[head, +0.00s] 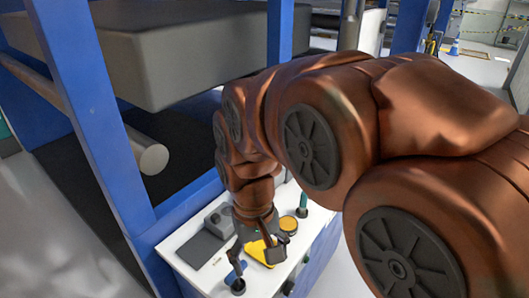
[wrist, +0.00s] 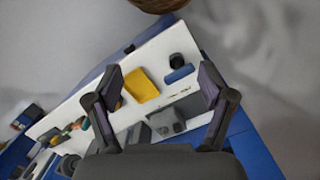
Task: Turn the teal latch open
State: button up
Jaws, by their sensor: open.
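My gripper (head: 259,254) is open above the white tabletop at the bottom of the head view. In the wrist view its two dark fingers (wrist: 159,92) are spread wide with nothing held between them. A small teal upright piece (head: 303,204) stands at the right back of the tabletop in the head view, apart from my gripper. I cannot tell whether it is the latch, and no latch shape or position can be made out. In the wrist view no teal latch can be identified.
The white tabletop (head: 186,269) holds a yellow piece (wrist: 141,86), a blue piece (wrist: 180,74), a grey box (wrist: 166,122) and a round orange-topped item (head: 288,224). Blue frame posts (head: 95,125) and a grey roller (head: 147,155) stand at the left.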

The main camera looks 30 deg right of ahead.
jog(key=w+d+r+m+p, duration=0.1)
jog(key=w+d+m, duration=0.2)
jog(key=w+d, duration=0.5)
jog(key=w+d+r+m+t+p, duration=0.1)
jog(key=w+d+m, duration=0.3)
jog(key=w, duration=0.8)
jog(key=w+d+r+m, duration=0.2)
jog(key=w+d, duration=0.5)
jog(key=w, duration=0.3)
jog(key=w+d+f+m, duration=0.1)
jog(key=w+d, duration=0.1)
jog(key=d, duration=0.1)
jog(key=w+d+f+m+p, duration=0.1)
jog(key=w+d+f, duration=0.1)
jog(key=d, duration=0.1)
jog(key=w+d+f, duration=0.2)
jog(key=w+d, duration=0.1)
jog(key=shift+w+d+m+t, duration=0.1)
jog(key=shift+d+m+t, duration=0.2)
jog(key=shift+m, duration=0.1)
jog(key=shift+f+p, duration=1.35)
jog(key=shift+f, duration=2.7)
jog(key=c, duration=1.2)
